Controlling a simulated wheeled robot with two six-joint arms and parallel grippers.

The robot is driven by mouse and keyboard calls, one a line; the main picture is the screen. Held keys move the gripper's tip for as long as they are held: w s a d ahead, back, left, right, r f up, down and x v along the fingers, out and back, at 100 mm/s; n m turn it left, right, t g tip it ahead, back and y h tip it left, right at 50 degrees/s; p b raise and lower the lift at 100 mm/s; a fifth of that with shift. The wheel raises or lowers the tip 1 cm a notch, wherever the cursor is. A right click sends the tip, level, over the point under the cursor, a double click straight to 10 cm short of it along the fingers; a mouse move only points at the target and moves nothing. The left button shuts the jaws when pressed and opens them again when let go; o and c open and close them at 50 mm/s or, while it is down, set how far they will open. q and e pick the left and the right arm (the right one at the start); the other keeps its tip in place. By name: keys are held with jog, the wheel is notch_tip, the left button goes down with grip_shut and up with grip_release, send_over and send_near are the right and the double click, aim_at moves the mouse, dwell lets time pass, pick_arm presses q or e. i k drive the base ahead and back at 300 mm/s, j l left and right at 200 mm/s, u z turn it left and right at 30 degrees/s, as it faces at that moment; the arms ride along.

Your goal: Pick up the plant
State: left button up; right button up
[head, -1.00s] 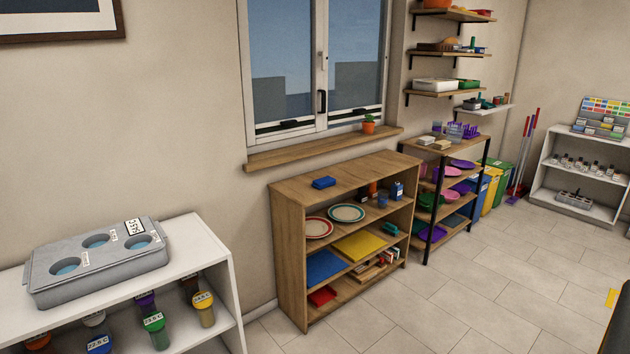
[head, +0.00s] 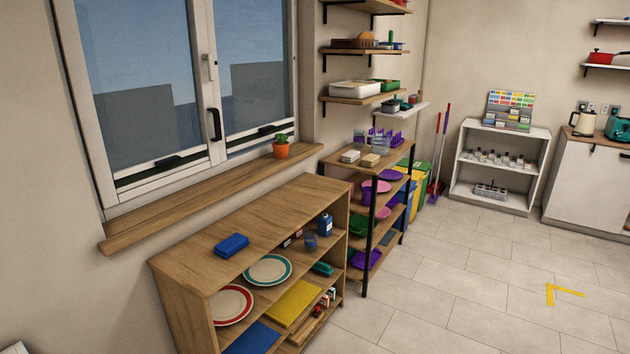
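The plant (head: 281,146) is a small green succulent in an orange-red pot. It stands upright on the right part of the wooden window sill (head: 205,193), in front of the window. Neither of my grippers shows in the head view.
A wooden shelf unit (head: 290,215) stands below the sill, with a blue box (head: 231,245) on top and plates inside. A black-framed rack (head: 365,225) stands to its right. Wall shelves (head: 362,97) hang right of the window.

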aim_at(281, 147)
jog(key=i+l+z, duration=0.2)
jog(key=i+z, duration=0.15)
jog(key=i, duration=0.2)
jog(key=i+z, duration=0.35)
jog(key=i, duration=0.15)
jog(key=i+z, duration=0.35)
jog(key=i, duration=0.2)
jog(key=i+l+u, duration=0.1)
jog(key=i+u, duration=0.25)
jog(key=i, duration=0.2)
jog(key=i+l+u, duration=0.35)
jog(key=i, duration=0.15)
jog(key=i+l+u, duration=0.35)
jog(key=i, duration=0.15)
